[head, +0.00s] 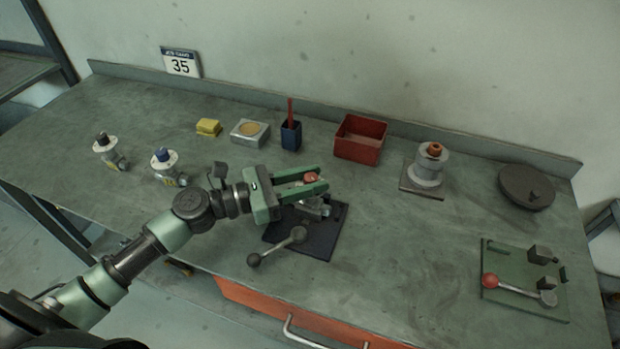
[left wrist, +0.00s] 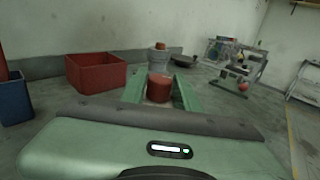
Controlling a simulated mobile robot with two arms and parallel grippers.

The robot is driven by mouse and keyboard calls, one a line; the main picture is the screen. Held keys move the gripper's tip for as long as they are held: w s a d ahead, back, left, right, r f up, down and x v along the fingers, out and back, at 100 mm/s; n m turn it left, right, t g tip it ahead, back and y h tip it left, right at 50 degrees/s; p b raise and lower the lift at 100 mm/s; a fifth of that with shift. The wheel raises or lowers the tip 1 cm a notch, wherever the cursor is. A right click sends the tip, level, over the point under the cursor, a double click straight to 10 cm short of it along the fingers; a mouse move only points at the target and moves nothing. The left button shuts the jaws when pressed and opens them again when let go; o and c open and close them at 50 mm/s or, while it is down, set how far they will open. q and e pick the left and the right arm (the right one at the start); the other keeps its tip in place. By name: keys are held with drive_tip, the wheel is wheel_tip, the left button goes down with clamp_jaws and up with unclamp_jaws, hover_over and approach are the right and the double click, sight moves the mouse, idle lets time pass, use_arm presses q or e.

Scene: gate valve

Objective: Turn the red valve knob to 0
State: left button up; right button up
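The red valve knob (head: 311,177) sits on top of a grey valve body (head: 314,204), which stands on a dark base plate (head: 323,241). My left gripper (head: 315,178) reaches in from the left with its two green fingers on either side of the knob. In the left wrist view the knob (left wrist: 159,88) stands between the fingers and nearly fills the gap. I cannot tell whether both fingers touch it. The scale and any marks around the knob are hidden or too small to read. My right gripper is not in view.
A dark lever with a ball end (head: 277,246) projects at the front of the plate. A green lever plate (head: 520,283) lies at right.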

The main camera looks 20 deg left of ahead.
sight(304, 183)
use_arm(q)
drive_tip(key=shift+o, duration=0.9)
drive_tip(key=b+v, duration=0.2)
drive_tip(key=v, duration=0.4)
drive_tip(key=shift+s+a+f, duration=0.15)
drive_tip(key=shift+s+a, duration=0.05)
drive_tip(key=shift+a, duration=0.1)
drive_tip(key=shift+s+a, duration=0.3)
drive_tip(key=shift+a, duration=0.1)
